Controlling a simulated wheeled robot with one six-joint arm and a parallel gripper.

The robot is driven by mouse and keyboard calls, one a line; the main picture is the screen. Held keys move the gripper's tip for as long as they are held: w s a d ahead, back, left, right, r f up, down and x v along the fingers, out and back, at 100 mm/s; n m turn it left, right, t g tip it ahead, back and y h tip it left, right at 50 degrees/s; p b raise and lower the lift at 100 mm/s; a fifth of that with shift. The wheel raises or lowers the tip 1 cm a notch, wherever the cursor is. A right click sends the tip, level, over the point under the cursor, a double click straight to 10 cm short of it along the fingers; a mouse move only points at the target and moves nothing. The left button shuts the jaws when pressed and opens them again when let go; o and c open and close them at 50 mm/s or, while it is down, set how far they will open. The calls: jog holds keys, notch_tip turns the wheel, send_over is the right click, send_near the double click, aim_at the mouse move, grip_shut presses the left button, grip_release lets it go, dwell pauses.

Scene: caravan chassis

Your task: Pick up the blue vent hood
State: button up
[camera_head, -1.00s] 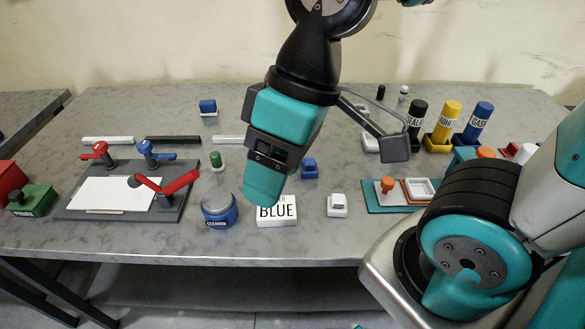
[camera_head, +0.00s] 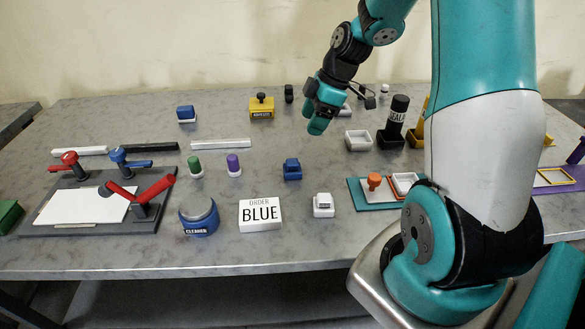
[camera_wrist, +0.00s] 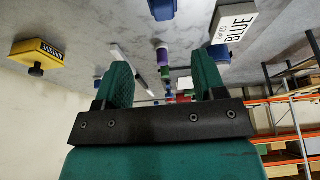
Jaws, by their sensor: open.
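Another blue block on a white base (camera_head: 186,114) stands farther back left. I take the stepped one for the vent hood, but cannot be sure. My gripper (camera_head: 318,122) is above the table, behind and slightly right of the stepped block, apart from it. In the wrist view its fingers (camera_wrist: 163,78) are spread and empty.
The order sign reading BLUE (camera_head: 261,214), a cleaner pot (camera_head: 199,216) and a white block (camera_head: 323,206) stand near the front. A yellow adhesive box (camera_head: 262,107) is at the back. Purple (camera_head: 233,164) and green (camera_head: 194,166) pieces stand left.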

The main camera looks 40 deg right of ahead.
send_over(293, 161)
jog(key=d, duration=0.2)
notch_tip(293, 161, down, 6)
jog(key=shift+s+p+x, duration=0.15)
jog(key=shift+p+x, duration=0.3)
jog(key=shift+x, duration=0.45)
jog(key=shift+s+p+x, duration=0.2)
jog(key=shift+p+x, duration=0.2)
jog(key=shift+x, duration=0.55)
jog(key=shift+s+p+x, duration=0.15)
jog(key=shift+p+x, duration=0.3)
jog(key=shift+x, duration=0.45)
jog(key=shift+f, duration=0.1)
jog(key=c, duration=1)
